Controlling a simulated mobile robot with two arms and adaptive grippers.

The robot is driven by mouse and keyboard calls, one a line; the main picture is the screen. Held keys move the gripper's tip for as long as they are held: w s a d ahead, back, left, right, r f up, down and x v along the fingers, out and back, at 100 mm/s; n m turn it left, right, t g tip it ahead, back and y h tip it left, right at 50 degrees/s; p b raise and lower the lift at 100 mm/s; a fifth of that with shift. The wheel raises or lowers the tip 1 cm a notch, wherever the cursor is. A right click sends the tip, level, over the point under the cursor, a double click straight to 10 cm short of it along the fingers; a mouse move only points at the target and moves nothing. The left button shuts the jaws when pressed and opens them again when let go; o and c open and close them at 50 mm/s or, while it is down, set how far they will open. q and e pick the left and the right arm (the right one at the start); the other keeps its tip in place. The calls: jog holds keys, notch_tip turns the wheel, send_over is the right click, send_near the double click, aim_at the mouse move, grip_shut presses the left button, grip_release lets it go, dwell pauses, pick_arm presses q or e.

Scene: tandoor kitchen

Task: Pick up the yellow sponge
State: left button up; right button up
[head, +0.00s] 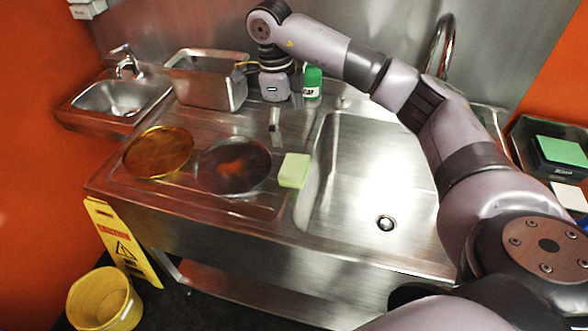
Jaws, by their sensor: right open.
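A pale yellow-green sponge (294,170) lies on the steel drainboard, at the left edge of the large sink basin. It is the most sponge-like yellow thing in view. My right arm reaches across from the right, over the back of the sink. My right gripper (274,122) points down above the drainboard, behind and a little left of the sponge. It is open and apart from the sponge. Its fingers look small and partly merge with the steel behind. My left gripper is not in view.
A yellow plate (158,152) and a dark plate (233,166) lie left of the sponge. A steel container (208,84) and green bottle (313,84) stand behind. The sink basin (370,190) is empty. A yellow bucket (104,300) and warning sign (122,243) stand on the floor.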

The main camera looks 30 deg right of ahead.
jog(key=p, duration=0.2)
send_over(295, 166)
jog(key=f, duration=0.8)
jog(key=shift+w+a+f, duration=0.25)
jog(key=shift+a+f, duration=0.05)
jog(key=shift+s+f+p, duration=0.1)
jog(key=shift+f+p, duration=0.55)
jog(key=f, duration=0.1)
jog(key=f+p, duration=0.1)
jog(key=f, duration=0.1)
jog(key=shift+s+d+f, duration=0.15)
jog(key=shift+d+f, duration=0.1)
jog(key=shift+d, duration=0.05)
jog(key=shift+f, duration=0.3)
jog(key=shift+c, duration=0.4)
jog(key=c, duration=0.7)
jog(key=shift+r, duration=0.1)
jog(key=shift+c, duration=0.2)
